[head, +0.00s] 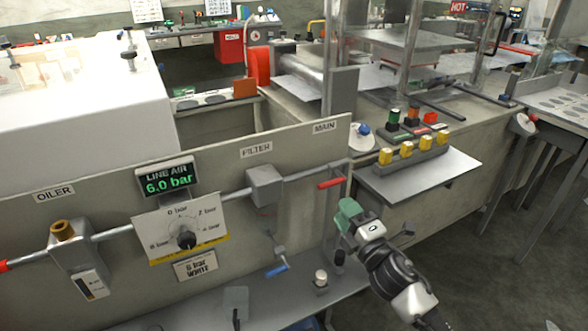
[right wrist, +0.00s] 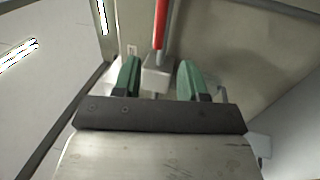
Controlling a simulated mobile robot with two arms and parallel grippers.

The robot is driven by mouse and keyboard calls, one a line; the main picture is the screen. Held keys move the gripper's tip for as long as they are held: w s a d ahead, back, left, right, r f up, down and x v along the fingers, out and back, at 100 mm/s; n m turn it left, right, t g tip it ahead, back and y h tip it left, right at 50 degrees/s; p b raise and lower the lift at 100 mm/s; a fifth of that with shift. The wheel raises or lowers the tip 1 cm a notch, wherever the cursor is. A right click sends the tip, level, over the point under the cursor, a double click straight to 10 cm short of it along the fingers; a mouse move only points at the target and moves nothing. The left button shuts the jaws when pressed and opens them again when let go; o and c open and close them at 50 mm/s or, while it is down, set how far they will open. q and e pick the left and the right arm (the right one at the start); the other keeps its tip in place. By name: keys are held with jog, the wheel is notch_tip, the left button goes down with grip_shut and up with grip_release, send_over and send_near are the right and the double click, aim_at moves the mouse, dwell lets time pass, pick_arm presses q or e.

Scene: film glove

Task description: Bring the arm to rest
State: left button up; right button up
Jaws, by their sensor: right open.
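My right arm comes in from the lower right in the head view. Its gripper (head: 347,214) has green fingers and hangs in front of the panel, below and beside the red-handled valve (head: 331,183) under the MAIN label. In the right wrist view the two green fingers (right wrist: 158,80) are apart with nothing held between them. A red handle (right wrist: 160,25) and a pale block (right wrist: 157,75) show beyond and between the fingertips; I cannot tell whether they touch. My left gripper is not in view.
The panel carries an air gauge display (head: 167,178), a dial plate (head: 183,228), an oiler (head: 74,258) and a blue-handled part (head: 277,268). A shelf with yellow knobs (head: 407,149) juts out above my right arm. Open floor (head: 480,270) lies at the right.

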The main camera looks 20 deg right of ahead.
jog(key=s+f+m+g+h+p, duration=0.1)
jog(key=s+f+m+g, duration=0.2)
jog(key=f, duration=0.7)
jog(key=s+f+m+g+h+p, duration=0.1)
jog(key=s+f+m+g, duration=0.2)
jog(key=f, duration=0.8)
jog(key=s+f+m+g+h+p, duration=0.1)
jog(key=s+f+m+g, duration=0.15)
jog(key=f, duration=0.75)
jog(key=s+a+f+m+g+p, duration=0.1)
jog(key=s+f+m+g, duration=0.15)
jog(key=s+f, duration=0.45)
jog(key=s+a+f+m+g, duration=0.2)
jog(key=s+f+g, duration=0.1)
jog(key=s+f, duration=0.35)
jog(key=s+a+f+m+g+p, duration=0.1)
jog(key=s+a+f+m+g, duration=0.1)
jog(key=s, duration=0.8)
jog(key=s+a+f+m+g+y, duration=0.1)
jog(key=s+a+f+g, duration=0.2)
jog(key=s, duration=0.8)
jog(key=shift+a+f+m+p, duration=0.4)
jog(key=shift+f, duration=0.55)
jog(key=shift+s, duration=0.1)
